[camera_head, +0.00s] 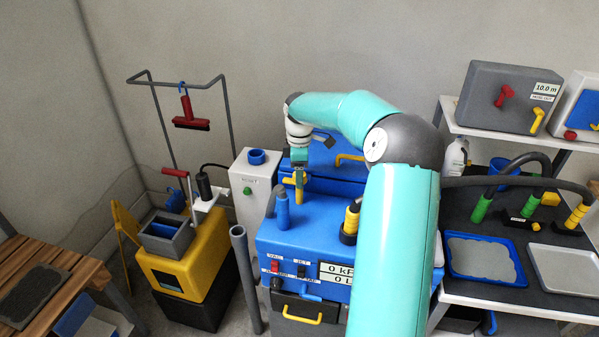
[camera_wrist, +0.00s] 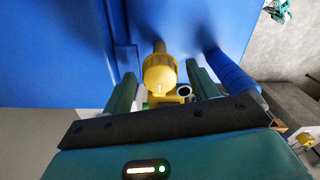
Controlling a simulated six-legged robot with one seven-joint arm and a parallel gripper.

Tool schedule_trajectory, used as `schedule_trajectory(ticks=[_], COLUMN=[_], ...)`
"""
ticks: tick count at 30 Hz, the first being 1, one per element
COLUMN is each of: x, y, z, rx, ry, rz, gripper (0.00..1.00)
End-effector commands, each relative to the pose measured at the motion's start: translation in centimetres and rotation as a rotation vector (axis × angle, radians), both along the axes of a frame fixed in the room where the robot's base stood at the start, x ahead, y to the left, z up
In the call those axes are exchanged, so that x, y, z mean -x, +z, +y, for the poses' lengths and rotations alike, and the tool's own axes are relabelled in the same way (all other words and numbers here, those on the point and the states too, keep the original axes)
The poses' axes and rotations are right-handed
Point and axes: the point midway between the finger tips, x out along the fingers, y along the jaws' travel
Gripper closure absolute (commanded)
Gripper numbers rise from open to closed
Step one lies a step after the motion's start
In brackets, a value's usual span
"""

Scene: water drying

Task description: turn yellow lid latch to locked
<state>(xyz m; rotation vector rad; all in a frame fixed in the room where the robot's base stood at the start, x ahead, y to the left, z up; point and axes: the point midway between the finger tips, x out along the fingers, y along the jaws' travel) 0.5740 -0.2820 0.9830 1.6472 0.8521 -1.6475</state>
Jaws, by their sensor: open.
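The yellow lid latch (camera_wrist: 160,75) shows in the wrist view as a round knob against the blue machine, with a pale mark on its face. In the head view the latch (camera_head: 300,182) is a yellow piece at the front of the blue lid (camera_head: 318,160). My gripper (camera_wrist: 158,88) is open, with one green finger on each side of the latch. Gaps show between the knob and both fingers, so it is not gripped. In the head view my gripper (camera_head: 299,160) is just above the latch. Whether the latch is locked cannot be told.
The blue machine (camera_head: 275,238) has switches and a display in front. A blue upright handle (camera_head: 283,208) stands close to my gripper, and a blue cylinder (camera_wrist: 228,72) is close to the right finger. A yellow wringer bucket (camera_head: 190,272) is at left; a shelf with trays (camera_head: 480,258) is at right.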

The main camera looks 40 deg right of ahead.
Motion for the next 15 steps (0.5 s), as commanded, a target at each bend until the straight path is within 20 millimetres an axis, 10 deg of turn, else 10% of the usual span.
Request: schedule_trajectory(ticks=[4, 11, 15], x=[0.00, 0.00, 0.00], y=[0.03, 0.05, 0.06], z=[0.02, 0.01, 0.03], rx=[0.000, 0.000, 0.000], ry=[0.000, 0.000, -0.002], rz=[0.000, 0.000, 0.000], gripper=[0.43, 0.86, 0.86])
